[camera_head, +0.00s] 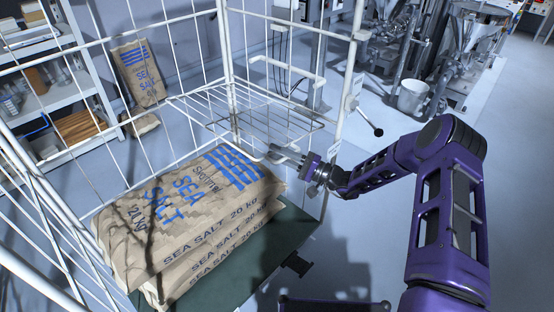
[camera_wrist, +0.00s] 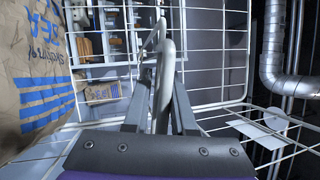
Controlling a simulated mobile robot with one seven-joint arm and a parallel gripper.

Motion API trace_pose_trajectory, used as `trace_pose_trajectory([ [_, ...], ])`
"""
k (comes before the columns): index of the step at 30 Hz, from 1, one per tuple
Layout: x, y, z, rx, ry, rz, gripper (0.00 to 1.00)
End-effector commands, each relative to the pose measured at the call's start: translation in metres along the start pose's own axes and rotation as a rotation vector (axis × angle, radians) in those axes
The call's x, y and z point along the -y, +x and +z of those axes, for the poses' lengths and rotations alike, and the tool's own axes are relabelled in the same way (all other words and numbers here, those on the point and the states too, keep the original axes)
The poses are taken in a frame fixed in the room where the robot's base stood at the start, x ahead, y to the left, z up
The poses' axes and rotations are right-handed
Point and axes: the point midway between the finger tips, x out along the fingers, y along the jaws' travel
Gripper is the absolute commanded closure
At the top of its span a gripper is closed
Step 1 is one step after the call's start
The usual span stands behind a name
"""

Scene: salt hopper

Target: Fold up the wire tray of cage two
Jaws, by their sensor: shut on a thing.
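The wire tray (camera_head: 262,119) is a white wire grid inside the cage, lying roughly level behind and above the sacks. My gripper (camera_head: 281,155) reaches in from the right at the tray's front edge. In the wrist view my gripper (camera_wrist: 163,78) is shut on a thick white rail (camera_wrist: 167,62), which seems to be the tray's front rail. The fingers hide part of the rail. The cage (camera_head: 226,45) has white wire walls and an open front.
Stacked sea salt sacks (camera_head: 190,205) lie on the cage's green base (camera_head: 285,255), just left of my gripper. A lever with a black knob (camera_head: 378,132) sticks out from the right post. Shelving (camera_head: 50,85) stands behind.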

Motion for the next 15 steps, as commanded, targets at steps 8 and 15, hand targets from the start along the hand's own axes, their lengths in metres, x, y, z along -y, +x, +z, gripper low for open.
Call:
trace_pose_trajectory([
  [8, 0.074, 0.008, -0.014, -0.047, 0.215, -0.103, 1.0],
  [15, 0.13, 0.008, -0.04, -0.089, 0.422, -0.188, 1.0],
])
